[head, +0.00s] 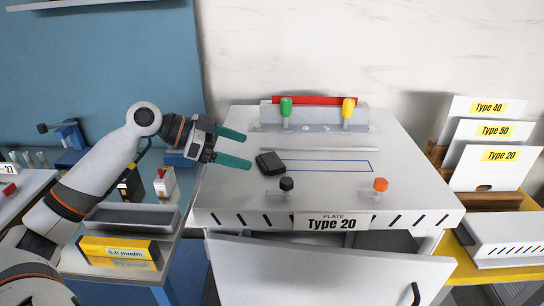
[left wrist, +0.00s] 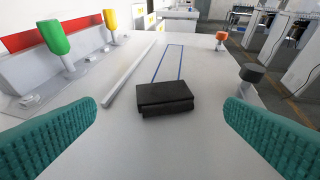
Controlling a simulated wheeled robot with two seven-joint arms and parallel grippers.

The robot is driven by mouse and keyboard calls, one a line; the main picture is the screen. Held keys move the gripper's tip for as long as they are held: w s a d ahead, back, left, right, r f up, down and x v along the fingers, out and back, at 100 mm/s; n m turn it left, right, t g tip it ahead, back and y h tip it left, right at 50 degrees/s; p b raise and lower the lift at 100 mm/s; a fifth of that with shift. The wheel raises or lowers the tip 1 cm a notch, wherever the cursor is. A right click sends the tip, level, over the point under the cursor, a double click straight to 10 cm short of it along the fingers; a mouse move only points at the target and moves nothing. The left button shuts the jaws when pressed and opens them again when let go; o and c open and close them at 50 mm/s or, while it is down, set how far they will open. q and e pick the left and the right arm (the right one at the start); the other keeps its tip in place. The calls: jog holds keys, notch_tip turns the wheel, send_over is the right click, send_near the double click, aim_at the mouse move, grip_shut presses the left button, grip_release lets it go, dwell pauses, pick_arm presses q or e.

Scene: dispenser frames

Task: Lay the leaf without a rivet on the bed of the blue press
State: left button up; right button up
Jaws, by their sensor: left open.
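My left gripper (head: 247,150) is open and empty above the left side of a light grey work table. A black block (head: 270,163) lies on the table just right of and below its fingertips. In the left wrist view the block (left wrist: 165,97) lies ahead, between the open teal fingers (left wrist: 162,108) but not held. I cannot make out a leaf, with or without a rivet, in either view. A small blue device (head: 68,134) on the far left bench may be the blue press; its bed is too small to tell. My right gripper is not in view.
The table has a blue outlined strip (head: 330,165), a thin bar, green (head: 286,106) and yellow (head: 348,107) handles, and black (head: 286,184) and orange (head: 380,184) knobs. A grey tray (head: 130,217) and yellow box (head: 118,253) are at left. Labelled white plates (head: 492,172) stand at right.

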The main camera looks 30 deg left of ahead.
aim_at(272, 160)
pick_arm(q)
jog(key=shift+x, duration=0.75)
jog(key=shift+w+d+p, duration=0.2)
jog(key=shift+d+p, duration=0.05)
jog(key=shift+p, duration=0.15)
jog(key=p+x, duration=0.2)
jog(key=x, duration=0.1)
jog(key=shift+d+f+p, duration=0.25)
jog(key=shift+d+p, duration=0.05)
jog(key=shift+d, duration=0.05)
jog(key=shift+w+d+f, duration=0.25)
jog(key=shift+w+f, duration=0.05)
jog(key=c, duration=1.3)
jog(key=shift+r, duration=0.1)
